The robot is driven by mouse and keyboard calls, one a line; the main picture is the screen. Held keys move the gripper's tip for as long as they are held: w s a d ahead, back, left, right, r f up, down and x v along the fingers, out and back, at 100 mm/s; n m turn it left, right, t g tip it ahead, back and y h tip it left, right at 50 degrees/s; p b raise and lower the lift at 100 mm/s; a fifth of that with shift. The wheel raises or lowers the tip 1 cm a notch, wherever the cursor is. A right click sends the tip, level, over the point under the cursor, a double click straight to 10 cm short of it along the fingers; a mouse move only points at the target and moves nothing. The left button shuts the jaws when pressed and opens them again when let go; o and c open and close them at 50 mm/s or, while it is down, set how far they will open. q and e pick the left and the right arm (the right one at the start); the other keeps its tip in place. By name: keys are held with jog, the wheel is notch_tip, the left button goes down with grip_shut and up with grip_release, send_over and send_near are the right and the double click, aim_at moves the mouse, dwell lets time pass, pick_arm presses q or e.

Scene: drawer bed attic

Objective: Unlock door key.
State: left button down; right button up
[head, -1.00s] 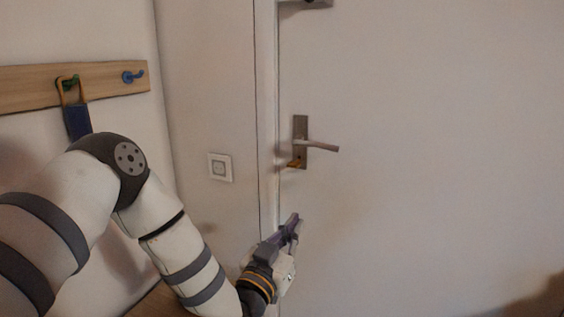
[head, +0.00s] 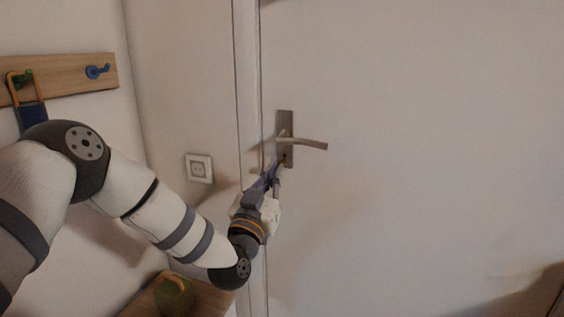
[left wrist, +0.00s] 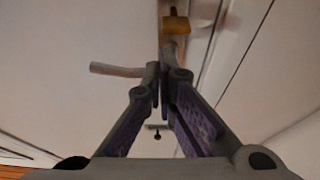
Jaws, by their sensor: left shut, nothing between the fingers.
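The white door (head: 420,150) carries a metal lever handle (head: 305,144) on an upright plate (head: 285,122). My left gripper (head: 275,170) is just below the handle, at the lower end of the plate. Its fingers are shut with nothing between them. In the left wrist view, the brass-coloured key (left wrist: 176,23) shows just beyond the fingertips (left wrist: 164,75), apart from them in the picture. The handle (left wrist: 115,70) lies to their left there. In the head view the gripper hides most or all of the key. My right gripper is not in view.
A wall socket (head: 199,168) is left of the door frame. A wooden rail (head: 70,75) with hooks (head: 97,71) and a hanging padlock-like item (head: 32,115) is further left. A wooden surface (head: 140,304) holds a round green object (head: 174,295) below my arm.

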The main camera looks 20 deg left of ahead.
aim_at(283, 162)
pick_arm(q)
jog(key=shift+x, duration=2.35)
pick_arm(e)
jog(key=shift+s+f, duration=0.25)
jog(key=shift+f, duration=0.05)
pick_arm(q)
jog(key=shift+w, duration=0.1)
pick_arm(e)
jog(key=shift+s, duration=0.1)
pick_arm(q)
jog(key=shift+f+m+h+b, duration=0.15)
jog(key=shift+m+h+b, duration=0.25)
jog(key=shift+m, duration=0.4)
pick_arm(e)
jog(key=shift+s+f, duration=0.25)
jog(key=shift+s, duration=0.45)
